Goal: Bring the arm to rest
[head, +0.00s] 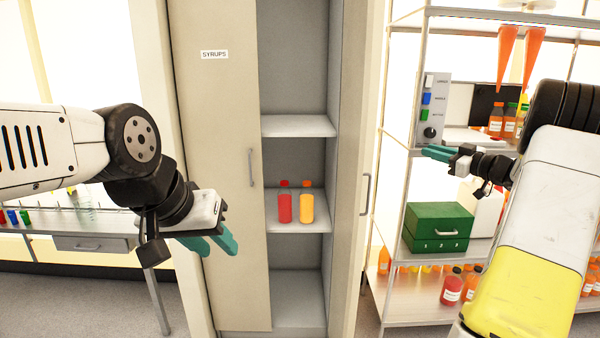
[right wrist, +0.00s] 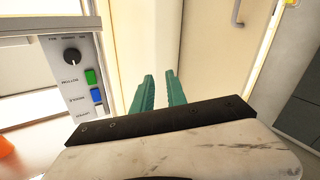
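My left gripper (head: 214,246) hangs in front of the cabinet's closed left door, with its two teal fingers apart and nothing between them. My right gripper (head: 432,153) is in front of the rack on the right, beside the button panel. The right wrist view shows its teal fingers (right wrist: 159,78) with a gap between them and nothing held. The right arm (head: 545,190) reaches in from the right edge. Both grippers are clear of the bottles.
A cabinet marked SYRUPS (head: 214,54) holds a red bottle (head: 285,206) and a yellow-orange bottle (head: 306,207) on its middle shelf. The rack has a button panel (head: 434,108), a green box (head: 437,228) and several bottles. A bench (head: 95,243) stands at left.

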